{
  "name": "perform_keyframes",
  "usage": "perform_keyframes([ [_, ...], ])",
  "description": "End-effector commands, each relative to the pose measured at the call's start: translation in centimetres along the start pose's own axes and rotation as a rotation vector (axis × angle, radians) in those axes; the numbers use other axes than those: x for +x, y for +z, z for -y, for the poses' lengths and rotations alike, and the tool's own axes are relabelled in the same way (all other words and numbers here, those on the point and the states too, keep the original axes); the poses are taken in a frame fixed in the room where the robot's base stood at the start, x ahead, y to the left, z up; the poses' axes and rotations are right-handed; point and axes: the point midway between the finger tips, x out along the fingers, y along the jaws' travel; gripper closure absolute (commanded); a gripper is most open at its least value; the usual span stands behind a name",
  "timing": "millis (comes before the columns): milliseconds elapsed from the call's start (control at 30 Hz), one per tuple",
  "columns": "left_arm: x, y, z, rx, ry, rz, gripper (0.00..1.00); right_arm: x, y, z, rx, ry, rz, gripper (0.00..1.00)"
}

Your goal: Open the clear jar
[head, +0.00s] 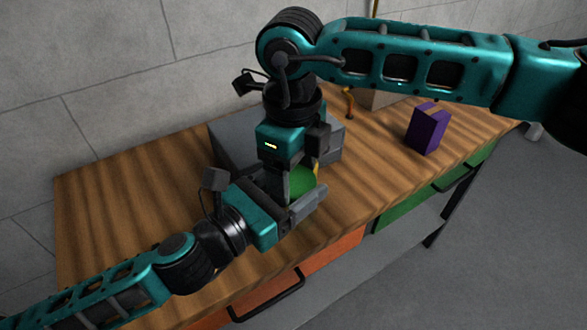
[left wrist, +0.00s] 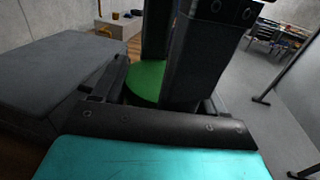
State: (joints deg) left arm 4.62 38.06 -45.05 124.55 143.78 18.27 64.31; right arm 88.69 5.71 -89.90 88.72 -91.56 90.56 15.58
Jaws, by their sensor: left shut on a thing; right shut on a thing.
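A round green lid (head: 303,183) shows between my two grippers near the front middle of the wooden bench. The green lid also shows in the left wrist view (left wrist: 146,80). My right gripper (head: 300,176) comes down from above and is shut on the lid, with its dark fingers at the lid's sides. My left gripper (head: 299,197) reaches in low from the left and is shut just below the lid, around the jar. The jar's clear body is hidden behind the fingers in both views, so I cannot tell whether lid and jar are apart.
A grey box (head: 228,146) stands close behind the grippers on the wooden bench (head: 110,215). A purple block (head: 428,130) stands to the right. A orange bent pipe (head: 349,102) is at the back. Drawers with handles line the bench front. The bench's left part is clear.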

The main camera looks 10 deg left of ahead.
Motion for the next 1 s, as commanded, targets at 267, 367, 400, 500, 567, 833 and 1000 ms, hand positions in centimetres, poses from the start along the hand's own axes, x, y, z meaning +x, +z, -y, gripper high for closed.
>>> perform_keyframes([
  [267,0.01,-0.13,0.45,-0.008,-0.010,-0.001,1.00,-0.37,0.59,-0.69,-0.011,0.012,0.022,0.65],
  [367,0.01,-0.14,0.45,-0.008,-0.011,-0.001,1.00,-0.38,0.59,-0.69,-0.011,0.012,0.022,0.65],
  [400,0.01,-0.14,0.45,-0.008,-0.011,-0.001,1.00,-0.38,0.59,-0.69,-0.011,0.012,0.022,0.65],
  [500,0.01,-0.14,0.45,-0.008,-0.011,-0.001,1.00,-0.38,0.59,-0.69,-0.011,0.012,0.022,0.65],
  [567,0.01,-0.13,0.46,-0.008,-0.011,-0.001,1.00,-0.38,0.59,-0.68,-0.011,0.012,0.022,0.25],
  [833,0.02,-0.05,0.28,-0.005,-0.007,0.000,1.00,-0.28,0.53,-0.60,-0.009,0.011,0.020,0.03],
  [1000,0.04,0.01,0.16,-0.003,-0.004,0.001,1.00,-0.23,0.49,-0.64,-0.010,0.012,0.018,0.03],
])
